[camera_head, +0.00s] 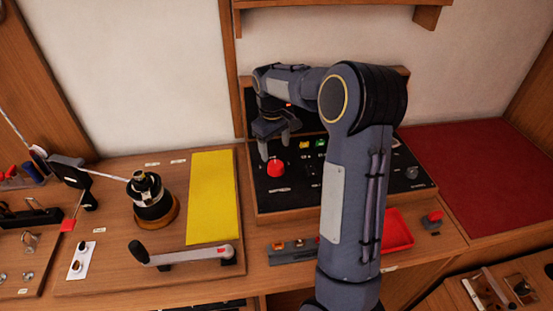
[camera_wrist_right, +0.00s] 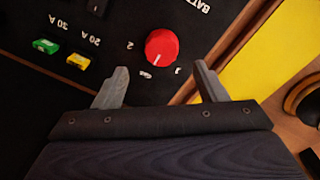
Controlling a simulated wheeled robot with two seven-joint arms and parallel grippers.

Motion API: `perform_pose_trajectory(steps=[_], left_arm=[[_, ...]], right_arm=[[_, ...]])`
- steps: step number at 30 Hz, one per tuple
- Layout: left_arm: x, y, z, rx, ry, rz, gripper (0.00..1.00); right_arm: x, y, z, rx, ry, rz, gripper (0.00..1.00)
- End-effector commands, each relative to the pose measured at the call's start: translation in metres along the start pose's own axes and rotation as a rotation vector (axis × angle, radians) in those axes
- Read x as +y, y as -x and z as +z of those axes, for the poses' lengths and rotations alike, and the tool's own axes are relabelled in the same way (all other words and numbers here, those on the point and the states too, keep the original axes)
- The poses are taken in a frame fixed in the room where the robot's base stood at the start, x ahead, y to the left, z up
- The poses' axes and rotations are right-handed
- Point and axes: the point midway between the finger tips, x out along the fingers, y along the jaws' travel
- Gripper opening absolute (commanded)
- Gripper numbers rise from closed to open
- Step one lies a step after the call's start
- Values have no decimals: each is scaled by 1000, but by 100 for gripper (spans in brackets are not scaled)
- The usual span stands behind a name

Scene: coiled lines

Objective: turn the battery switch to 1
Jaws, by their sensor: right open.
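The battery switch is a round red knob (camera_head: 276,168) on the black panel (camera_head: 262,195). In the right wrist view the knob (camera_wrist_right: 161,46) carries a short white mark pointing to a small label between the printed 2 and 1. My right gripper (camera_head: 277,140) is over the panel, close to the knob. In the wrist view its open fingers (camera_wrist_right: 161,69) are spread on either side, with the knob just beyond the tips and nothing between them. I cannot tell how high the tips are above the panel. My left gripper is not in view.
A yellow sheet (camera_head: 212,197), a winch drum (camera_head: 152,205) and a crank handle (camera_head: 180,256) are to the left. A red tray (camera_head: 397,230) and red mat (camera_head: 480,170) are to the right. My right arm hides part of the panel.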

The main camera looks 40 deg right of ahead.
Motion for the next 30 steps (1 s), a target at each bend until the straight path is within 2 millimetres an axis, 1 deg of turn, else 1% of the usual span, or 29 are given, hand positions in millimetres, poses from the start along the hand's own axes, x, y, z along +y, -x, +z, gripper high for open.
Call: perform_pose_trajectory(steps=[9,12,18,24,26,30], left_arm=[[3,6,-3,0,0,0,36],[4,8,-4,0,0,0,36],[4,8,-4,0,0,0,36],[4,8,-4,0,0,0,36],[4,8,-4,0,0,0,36],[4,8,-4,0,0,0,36]], right_arm=[[0,-49,2,-5,-1,-2,65],[0,-61,1,-4,-2,-2,65],[0,-72,1,0,-2,-1,65],[0,-72,1,1,-2,-1,65],[0,-72,1,1,-2,-1,59],[0,-72,1,1,-2,-1,40]])
